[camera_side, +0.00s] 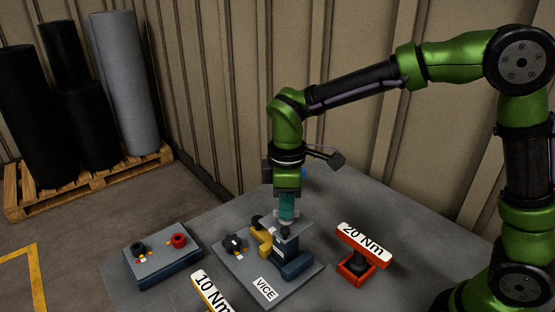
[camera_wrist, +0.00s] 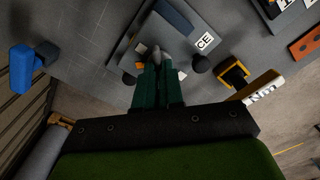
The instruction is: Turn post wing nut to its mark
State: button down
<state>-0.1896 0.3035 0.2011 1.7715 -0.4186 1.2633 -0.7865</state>
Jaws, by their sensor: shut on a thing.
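My gripper (camera_side: 286,214) points straight down over the vice plate, with its teal fingers close together. It is shut on a small part at its fingertips, apparently the post wing nut; the fingers hide most of it. In the wrist view the fingers (camera_wrist: 157,70) reach up to a pale grey tip and cover the spot below. A small orange patch (camera_wrist: 140,66) shows just beside the fingers, and I cannot tell whether it is the mark. The vice plate (camera_side: 241,277) carries a dark blue vice block (camera_side: 297,267), a yellow bracket (camera_side: 265,245) and a black knob (camera_side: 234,243).
A control box (camera_side: 165,264) with black and red knobs stands at left. The red-orange 20 Nm stand (camera_side: 357,273) is right of the plate, and the 10 Nm tool (camera_side: 211,292) is in front. Rolls on a pallet (camera_side: 85,185) stand behind on the floor.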

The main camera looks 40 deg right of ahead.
jog(key=m, duration=0.4)
jog(key=shift+r+m, duration=0.1)
jog(key=shift+m, duration=0.2)
jog(key=m, duration=0.4)
jog(key=shift+m, duration=0.4)
jog(key=c, duration=1.2)
grip_release()
jog(key=shift+c, duration=0.2)
notch_tip(320, 180, up, 17)
